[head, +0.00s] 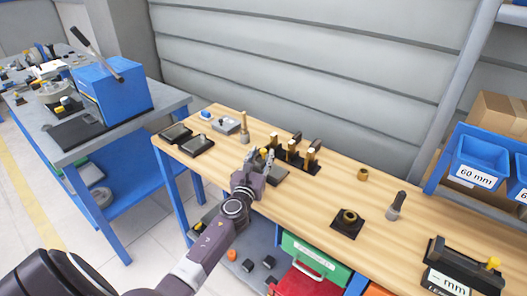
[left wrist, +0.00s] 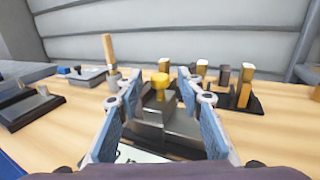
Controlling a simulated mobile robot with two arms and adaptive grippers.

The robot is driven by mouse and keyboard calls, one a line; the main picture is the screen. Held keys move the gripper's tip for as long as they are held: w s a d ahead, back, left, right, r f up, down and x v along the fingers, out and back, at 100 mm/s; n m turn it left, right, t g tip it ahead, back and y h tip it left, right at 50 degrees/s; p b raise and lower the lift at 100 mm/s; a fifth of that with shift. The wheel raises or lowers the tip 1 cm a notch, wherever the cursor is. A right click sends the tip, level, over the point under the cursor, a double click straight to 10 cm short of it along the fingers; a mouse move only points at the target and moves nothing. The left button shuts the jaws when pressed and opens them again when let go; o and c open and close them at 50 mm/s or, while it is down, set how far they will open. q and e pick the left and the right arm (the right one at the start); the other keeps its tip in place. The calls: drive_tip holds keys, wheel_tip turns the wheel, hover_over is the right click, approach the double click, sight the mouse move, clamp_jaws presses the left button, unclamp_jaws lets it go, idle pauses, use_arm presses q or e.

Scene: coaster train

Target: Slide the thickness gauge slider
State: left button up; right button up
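The gauge (left wrist: 180,130) is a dark grey block with a slider and a yellow knob (left wrist: 160,80), lying on the wooden bench just in front of my left gripper. Part of a white label shows low in the left wrist view. In the head view the gauge (head: 290,175) is partly hidden by my gripper. My left gripper (head: 258,156) is open, its two fingers apart on either side of the slider and knob. I cannot tell whether a finger touches it. My right gripper is in neither view.
Behind the gauge stands a black rack with brass posts (head: 312,158). A similar gauge labelled mm (head: 450,270) is at lower right.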

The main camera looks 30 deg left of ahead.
use_arm(q)
drive_tip(key=shift+w+a+f, duration=0.15)
drive_tip(key=shift+w+a, duration=0.1)
drive_tip(key=shift+w, duration=0.45)
drive_tip(key=shift+w+a, duration=0.1)
drive_tip(key=shift+w, duration=0.4)
clamp_jaws()
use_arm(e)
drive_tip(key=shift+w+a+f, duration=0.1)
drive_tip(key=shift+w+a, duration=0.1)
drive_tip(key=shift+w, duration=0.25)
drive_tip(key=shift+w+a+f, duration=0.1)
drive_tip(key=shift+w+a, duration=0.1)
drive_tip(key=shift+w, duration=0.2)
